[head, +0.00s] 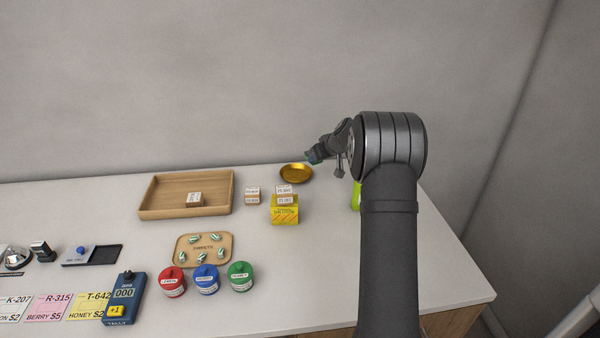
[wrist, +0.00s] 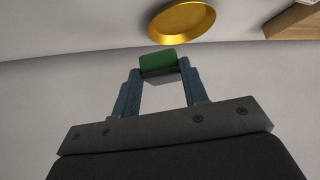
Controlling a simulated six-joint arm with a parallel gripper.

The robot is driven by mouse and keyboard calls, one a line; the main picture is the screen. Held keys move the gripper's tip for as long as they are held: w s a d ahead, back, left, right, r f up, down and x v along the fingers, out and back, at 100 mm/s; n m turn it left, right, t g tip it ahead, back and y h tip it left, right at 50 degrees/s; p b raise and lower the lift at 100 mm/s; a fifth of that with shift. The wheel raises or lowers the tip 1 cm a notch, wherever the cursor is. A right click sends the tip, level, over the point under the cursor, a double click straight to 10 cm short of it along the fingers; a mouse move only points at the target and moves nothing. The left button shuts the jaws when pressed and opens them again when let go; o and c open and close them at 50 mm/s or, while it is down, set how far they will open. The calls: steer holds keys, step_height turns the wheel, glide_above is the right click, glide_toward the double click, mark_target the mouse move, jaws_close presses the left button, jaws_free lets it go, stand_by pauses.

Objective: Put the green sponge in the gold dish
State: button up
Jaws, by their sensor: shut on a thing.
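The green sponge (wrist: 158,60) is between the fingertips of my gripper (wrist: 160,75) in the wrist view. My gripper is shut on it. The gold dish (wrist: 182,20) is just beyond the sponge in the wrist view, with a gap between them. In the head view the gold dish (head: 296,173) stands near the back edge of the counter, empty as far as I can see. My gripper (head: 312,158) is up and to the right of the dish there, and the sponge is too small to make out clearly.
A wooden tray (head: 160,209) with a small box lies left of the dish. Small boxes (head: 252,195) and a yellow box (head: 285,212) stand in front of the dish. A bright green object (head: 356,196) is partly hidden behind my arm. Red, blue and green jars (head: 240,277) stand nearer the front.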

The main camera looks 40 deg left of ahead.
steer(key=a+f, duration=0.1)
steer(key=a, duration=0.1)
steer(key=s+a+f, duration=0.1)
steer(key=a, duration=0.1)
steer(key=a+f, duration=0.2)
steer(key=shift+s+a, duration=0.3)
steer(key=shift+a, duration=0.05)
steer(key=shift+f, duration=2.1)
steer(key=o, duration=1)
steer(key=shift+f, duration=0.15)
steer(key=shift+o, duration=0.2)
steer(key=shift+r, duration=0.35)
steer(key=v, duration=1.1)
steer(key=shift+d+r, duration=0.25)
